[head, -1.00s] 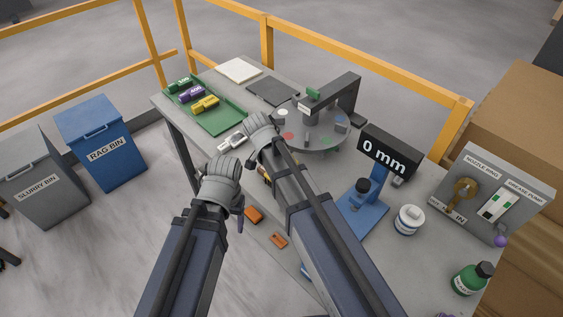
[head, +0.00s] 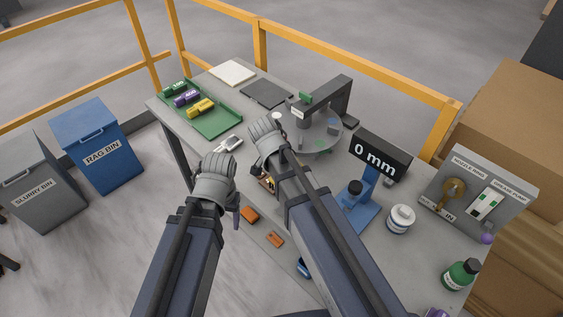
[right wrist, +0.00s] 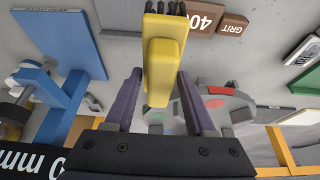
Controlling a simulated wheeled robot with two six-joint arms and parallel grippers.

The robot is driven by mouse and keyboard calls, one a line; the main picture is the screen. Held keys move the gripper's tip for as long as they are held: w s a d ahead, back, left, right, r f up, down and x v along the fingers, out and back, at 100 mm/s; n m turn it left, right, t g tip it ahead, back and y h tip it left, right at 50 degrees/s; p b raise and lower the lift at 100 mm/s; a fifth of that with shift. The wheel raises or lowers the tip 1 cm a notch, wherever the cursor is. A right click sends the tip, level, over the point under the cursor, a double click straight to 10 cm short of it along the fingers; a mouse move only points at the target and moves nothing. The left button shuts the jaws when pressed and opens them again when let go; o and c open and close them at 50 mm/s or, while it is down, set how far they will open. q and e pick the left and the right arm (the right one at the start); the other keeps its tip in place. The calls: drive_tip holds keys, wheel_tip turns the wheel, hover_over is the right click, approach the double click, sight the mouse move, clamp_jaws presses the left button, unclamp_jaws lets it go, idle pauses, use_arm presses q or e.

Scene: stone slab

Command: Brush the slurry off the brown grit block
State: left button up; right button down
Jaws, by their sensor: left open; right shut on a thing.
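My right gripper (right wrist: 160,90) is shut on a yellow brush (right wrist: 162,60) in the right wrist view, its dark bristles pointing to the top edge. The brown grit block (right wrist: 233,22), with "40" and "GRIT" in white, lies on the slab right beside the bristle end, cut by the frame edge. I cannot tell whether bristles touch it, and no slurry is clear. In the head view my right gripper (head: 267,142) is over the slab's near side, and its hand and arm mostly hide brush and block. My left gripper (head: 229,192) is open and empty, off the slab's near-left edge.
A green tray (head: 225,126) holds coloured blocks at the far left. A round plate (head: 325,140) under a grey arm, a blue gauge stand (head: 357,214) and a white jar (head: 400,219) stand beyond my right arm. Orange pieces (head: 249,215) lie near the front edge.

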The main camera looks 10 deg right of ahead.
drive_tip(key=shift+s+d+r+p, duration=0.65)
drive_tip(key=shift+s+r+p, duration=0.1)
drive_tip(key=shift+s+r, duration=0.2)
drive_tip(key=shift+s+d+r+p, duration=0.65)
drive_tip(key=shift+s+r+p, duration=0.15)
drive_tip(key=shift+s, duration=0.15)
